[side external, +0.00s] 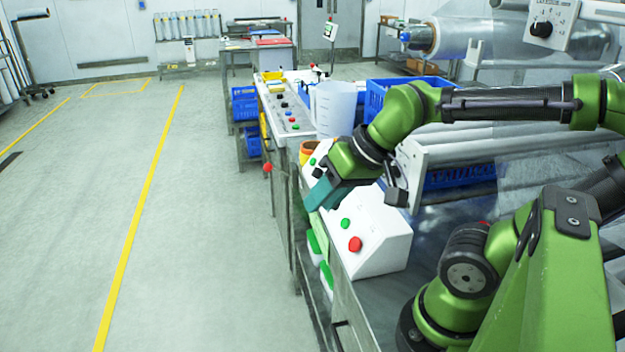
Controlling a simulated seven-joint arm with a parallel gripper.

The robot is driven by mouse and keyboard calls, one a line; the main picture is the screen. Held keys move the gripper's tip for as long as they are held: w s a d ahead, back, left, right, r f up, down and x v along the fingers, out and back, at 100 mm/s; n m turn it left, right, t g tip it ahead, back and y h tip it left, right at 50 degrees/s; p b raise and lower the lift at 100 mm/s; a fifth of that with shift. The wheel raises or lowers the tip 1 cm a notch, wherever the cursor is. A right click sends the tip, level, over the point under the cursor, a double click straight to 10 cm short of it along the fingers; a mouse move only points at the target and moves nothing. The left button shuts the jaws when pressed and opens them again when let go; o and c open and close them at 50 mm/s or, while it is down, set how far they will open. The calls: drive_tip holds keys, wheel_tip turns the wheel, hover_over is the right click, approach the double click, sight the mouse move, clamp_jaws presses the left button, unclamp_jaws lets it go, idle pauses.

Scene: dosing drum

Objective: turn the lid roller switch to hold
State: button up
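A black rotary knob (541,29) sits on a white panel (562,28) at the top right. Small lettering above the knob is too blurred to read surely, so I cannot confirm that this is the lid roller switch. My gripper (322,192) is at the end of the green arm, low over the sloped white control boxes in the middle, well left of and below that knob. A teal part shows at its end. Its fingertips are not clear, and I cannot tell whether they are open or shut or touching a box.
The near white control box (378,245) carries a green button (345,223) and a red button (355,244). A translucent jug (335,108) and a blue crate (425,84) stand behind. A film roll (480,38) hangs at upper right. The floor at left is clear.

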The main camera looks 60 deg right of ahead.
drive_tip(key=shift+o, duration=0.3)
drive_tip(key=w+d+g+h, duration=0.1)
drive_tip(key=w+d+g, duration=0.1)
drive_tip(key=w+d, duration=0.4)
drive_tip(key=shift+w, duration=0.4)
drive_tip(key=w+d+f+n+g, duration=0.1)
drive_tip(key=w+d+n+g, duration=0.45)
drive_tip(key=d+n, duration=0.4)
drive_tip(key=w+d+f+n+g, duration=0.1)
drive_tip(key=w+d+n+g, duration=0.4)
drive_tip(key=d, duration=0.7)
drive_tip(key=s+a+f, duration=0.1)
drive_tip(key=s+f, duration=0.1)
drive_tip(key=f, duration=0.3)
drive_tip(key=s+a+f+n+t+y, duration=0.1)
drive_tip(key=f, duration=0.4)
drive_tip(key=s+a+f+n, duration=0.1)
drive_tip(key=s+a+f, duration=0.1)
drive_tip(key=f, duration=0.3)
drive_tip(key=shift+s+n+t, duration=0.25)
drive_tip(key=shift+s+t, duration=0.05)
drive_tip(key=shift+t, duration=0.05)
clamp_jaws()
